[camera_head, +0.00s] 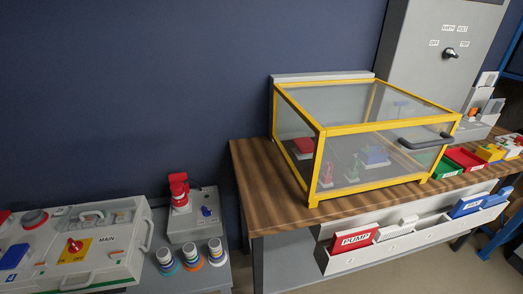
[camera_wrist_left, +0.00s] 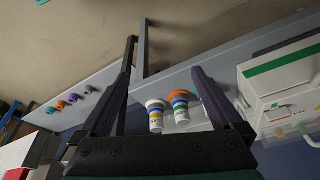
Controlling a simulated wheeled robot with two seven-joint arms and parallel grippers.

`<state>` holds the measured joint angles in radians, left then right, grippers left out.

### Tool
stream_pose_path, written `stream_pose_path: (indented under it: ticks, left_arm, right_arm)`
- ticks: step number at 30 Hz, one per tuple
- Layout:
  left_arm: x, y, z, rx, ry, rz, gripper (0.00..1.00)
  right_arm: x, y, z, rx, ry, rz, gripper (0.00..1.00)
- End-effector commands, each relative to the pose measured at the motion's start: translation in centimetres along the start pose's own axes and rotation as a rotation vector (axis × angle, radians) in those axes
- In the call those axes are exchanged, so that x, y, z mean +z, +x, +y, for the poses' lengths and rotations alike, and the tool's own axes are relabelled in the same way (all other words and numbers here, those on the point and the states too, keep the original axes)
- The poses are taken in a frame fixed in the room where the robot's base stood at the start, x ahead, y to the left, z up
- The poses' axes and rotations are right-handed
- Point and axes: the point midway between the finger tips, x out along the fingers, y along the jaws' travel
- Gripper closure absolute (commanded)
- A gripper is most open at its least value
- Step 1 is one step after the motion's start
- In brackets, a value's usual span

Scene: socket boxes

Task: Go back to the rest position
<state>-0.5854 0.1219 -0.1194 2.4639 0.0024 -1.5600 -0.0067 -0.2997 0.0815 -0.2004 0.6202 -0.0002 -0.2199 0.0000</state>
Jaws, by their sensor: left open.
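My left gripper (camera_wrist_left: 163,70) shows in the left wrist view, its two dark fingers spread apart with nothing held between them. Neither gripper shows clearly in the head view. No held object is visible.
A yellow-framed clear box (camera_head: 365,190) stands on the wooden table (camera_head: 262,195). A labelled white bin rack (camera_head: 345,262) hangs at its front. At left are a MAIN panel case (camera_head: 125,262), a grey box with a red part (camera_head: 195,225), and banded cylinders (camera_head: 191,258).

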Motion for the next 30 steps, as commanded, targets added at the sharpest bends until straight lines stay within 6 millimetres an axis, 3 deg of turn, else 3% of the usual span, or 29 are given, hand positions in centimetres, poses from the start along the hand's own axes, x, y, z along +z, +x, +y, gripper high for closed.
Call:
stream_pose_path:
  ticks: [10, 17, 20, 24, 27, 30]
  left_arm:
    - [1.6, 8.0, 0.4, 0.008, -0.001, -0.049, 0.0]
    - [5.7, 14.7, 0.8, 0.014, 0.006, -0.093, 0.0]
    - [9.5, 18.1, 1.1, 0.017, 0.011, -0.123, 0.0]
    - [17.6, 21.8, 1.4, 0.023, 0.023, -0.174, 0.0]
    - [22.9, 22.5, 1.4, 0.025, 0.03, -0.198, 0.0]
    - [26.2, 22.5, 1.4, 0.026, 0.035, -0.212, 0.0]
  right_arm:
    - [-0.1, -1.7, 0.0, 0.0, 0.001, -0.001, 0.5]
    - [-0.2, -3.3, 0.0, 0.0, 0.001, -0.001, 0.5]
    - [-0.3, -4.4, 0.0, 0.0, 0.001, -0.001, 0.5]
    - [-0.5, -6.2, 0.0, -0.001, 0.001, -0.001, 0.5]
    - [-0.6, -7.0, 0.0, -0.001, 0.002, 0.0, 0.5]
    - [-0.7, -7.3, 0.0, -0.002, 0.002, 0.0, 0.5]
